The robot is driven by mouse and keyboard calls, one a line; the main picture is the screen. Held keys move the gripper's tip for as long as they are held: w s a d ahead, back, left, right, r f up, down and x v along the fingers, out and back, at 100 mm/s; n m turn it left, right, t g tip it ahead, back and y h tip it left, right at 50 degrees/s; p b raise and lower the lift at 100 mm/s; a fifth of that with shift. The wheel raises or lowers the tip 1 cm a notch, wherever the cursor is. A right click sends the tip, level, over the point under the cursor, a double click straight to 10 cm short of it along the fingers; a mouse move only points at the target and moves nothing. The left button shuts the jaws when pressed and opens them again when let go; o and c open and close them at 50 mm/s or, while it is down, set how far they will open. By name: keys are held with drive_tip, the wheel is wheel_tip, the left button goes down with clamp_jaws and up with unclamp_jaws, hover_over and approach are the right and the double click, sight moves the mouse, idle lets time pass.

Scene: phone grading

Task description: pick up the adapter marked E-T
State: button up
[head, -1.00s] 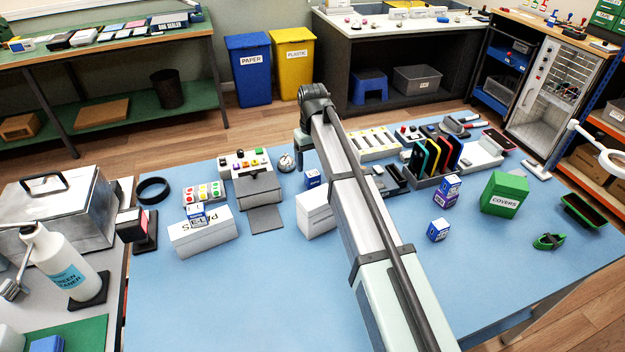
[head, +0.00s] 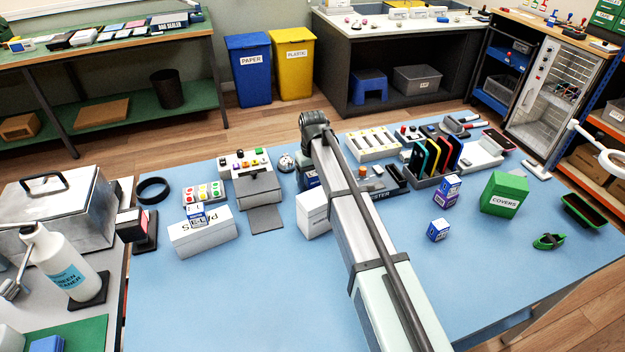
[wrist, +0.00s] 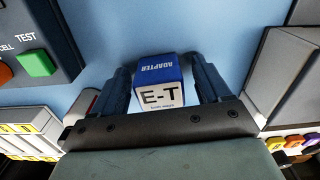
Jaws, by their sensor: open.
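The adapter marked E-T (wrist: 160,92) is a small blue and white box. In the wrist view it sits between the two fingers of my open gripper (wrist: 163,72), with a thin gap of blue mat showing beside it. Its label faces the camera. In the head view the adapter (head: 309,180) is mostly hidden by my arm, behind the white box. My gripper's fingers cannot be made out clearly there.
A white box (head: 313,215) stands just in front of the adapter. A button panel (head: 245,161) is to its left. Other blue and white boxes stand at right (head: 439,230) and on the left white box (head: 203,238). The front mat is clear.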

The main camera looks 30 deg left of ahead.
drive_tip(key=c, duration=1)
drive_tip(key=shift+c, duration=0.2)
